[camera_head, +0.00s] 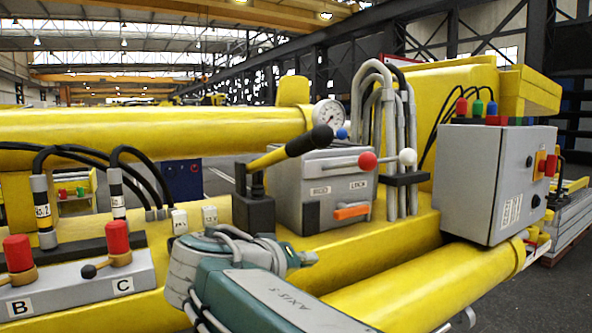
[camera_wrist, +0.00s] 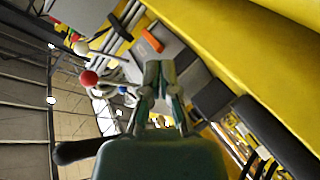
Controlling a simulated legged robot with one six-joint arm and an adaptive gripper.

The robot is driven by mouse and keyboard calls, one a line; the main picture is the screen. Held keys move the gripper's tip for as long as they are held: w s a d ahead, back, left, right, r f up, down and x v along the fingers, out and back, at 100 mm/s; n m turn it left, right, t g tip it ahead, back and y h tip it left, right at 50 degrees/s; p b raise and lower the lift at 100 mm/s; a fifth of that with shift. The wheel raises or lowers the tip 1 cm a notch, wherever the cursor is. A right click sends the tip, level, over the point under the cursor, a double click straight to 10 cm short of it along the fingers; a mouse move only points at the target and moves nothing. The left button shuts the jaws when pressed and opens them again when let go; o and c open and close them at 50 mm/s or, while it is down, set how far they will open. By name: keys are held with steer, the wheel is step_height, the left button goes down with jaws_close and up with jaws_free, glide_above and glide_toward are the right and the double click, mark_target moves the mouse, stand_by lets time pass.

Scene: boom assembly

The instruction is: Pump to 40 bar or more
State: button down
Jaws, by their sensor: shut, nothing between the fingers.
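The pump lever is a yellow bar with a black grip (camera_head: 310,141), slanting up to the right from a black pump block (camera_head: 254,214) in the head view. The wrist view shows a black grip (camera_wrist: 76,151) at lower left, beside my wrist housing. The round white pressure gauge (camera_head: 328,113) sits behind the grip; its reading is too small to tell. My gripper (camera_wrist: 160,68) is shut and empty, its fingertips in front of the grey valve box in the wrist view.
The grey valve box (camera_head: 290,205) has a red ball lever (camera_head: 367,161), a white ball knob (camera_head: 407,156) and an orange handle (camera_head: 351,212). Grey pipes (camera_head: 389,110) and a grey control box (camera_head: 491,180) stand to its right. Red-topped levers (camera_head: 116,237) stand at left.

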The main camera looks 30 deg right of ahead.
steer(key=w+a+r+m+h, duration=0.2)
steer(key=a+r+m+h, duration=0.2)
steer(key=r, duration=0.5)
steer(key=w+a+r+m+h, duration=0.3)
steer(key=r+h, duration=0.3)
steer(key=r, duration=0.3)
steer(key=shift+w+a+r+m+g, duration=0.25)
steer(key=shift+a+r+m+g, duration=0.15)
steer(key=shift+m, duration=0.2)
steer(key=x, duration=1)
steer(key=shift+s+d+f+t, duration=0.1)
steer(key=shift+s+f, duration=0.1)
steer(key=shift+f, duration=0.4)
steer(key=shift+s+d+f+t, duration=0.1)
steer(key=shift+s+f, duration=0.05)
steer(key=shift+f, duration=0.5)
steer(key=shift+s+d+f+t, duration=0.1)
steer(key=shift+s+f, duration=0.1)
steer(key=shift+f, duration=0.4)
